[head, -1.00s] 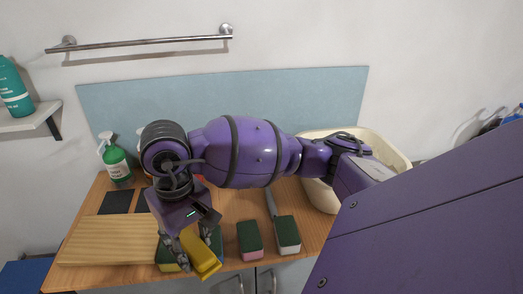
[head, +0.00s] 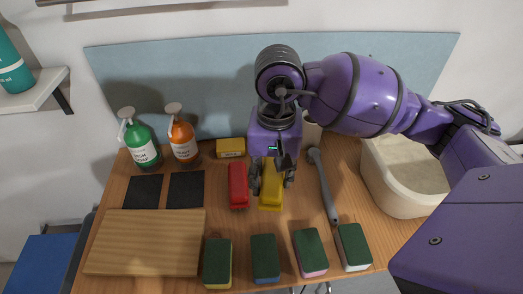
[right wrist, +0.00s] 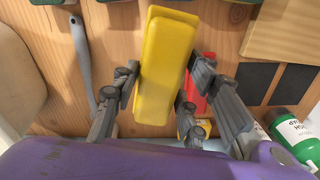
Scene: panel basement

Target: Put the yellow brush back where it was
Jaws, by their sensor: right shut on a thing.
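My right gripper (head: 271,178) is shut on the yellow brush (head: 270,198), whose long block-like body points toward the front of the wooden counter (head: 215,222). In the right wrist view the yellow brush (right wrist: 163,65) sits between the two fingers of my right gripper (right wrist: 158,95). A red brush (head: 238,188) lies just left of the yellow one, roughly parallel, with a narrow gap. It also shows in the right wrist view (right wrist: 198,98), partly hidden by a finger. I cannot tell whether the yellow brush touches the counter. My left gripper is not in view.
A grey long-handled tool (head: 326,188) lies to the right. Several sponges (head: 265,258) line the front edge. A cutting board (head: 145,240), dark squares (head: 187,188), green bottle (head: 142,145), orange bottle (head: 183,143) and yellow box (head: 231,148) occupy the left and back. A cream basin (head: 390,195) is right.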

